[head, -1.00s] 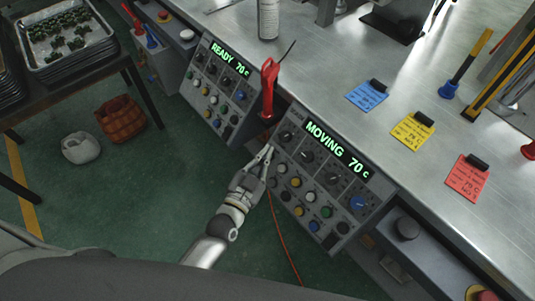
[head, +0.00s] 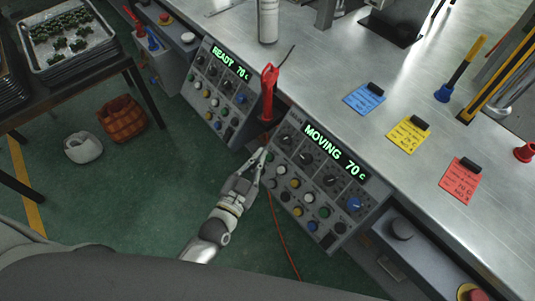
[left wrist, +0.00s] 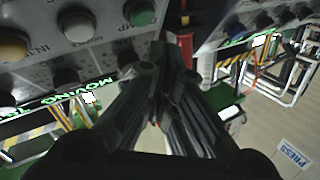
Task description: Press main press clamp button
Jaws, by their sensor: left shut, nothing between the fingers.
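The control panel (head: 325,175) at the center of the head view has a display reading "MOVING 70 c", with rows of knobs and colored buttons below it. I cannot tell which button is the main press clamp button. My left gripper (head: 262,156) is shut and empty at the panel's upper left edge, beside the buttons there. I cannot tell whether its tips touch the panel. The left wrist view shows the closed fingers (left wrist: 172,60) beside a green button (left wrist: 140,12) and a yellow one (left wrist: 12,46). My right gripper is out of view.
A second panel (head: 217,88) reading "READY" stands to the left, with a red-handled tool (head: 268,92) between the panels. Blue (head: 364,98), yellow (head: 408,136) and red (head: 460,181) cards lie on the metal table. An orange cable hangs below the gripper.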

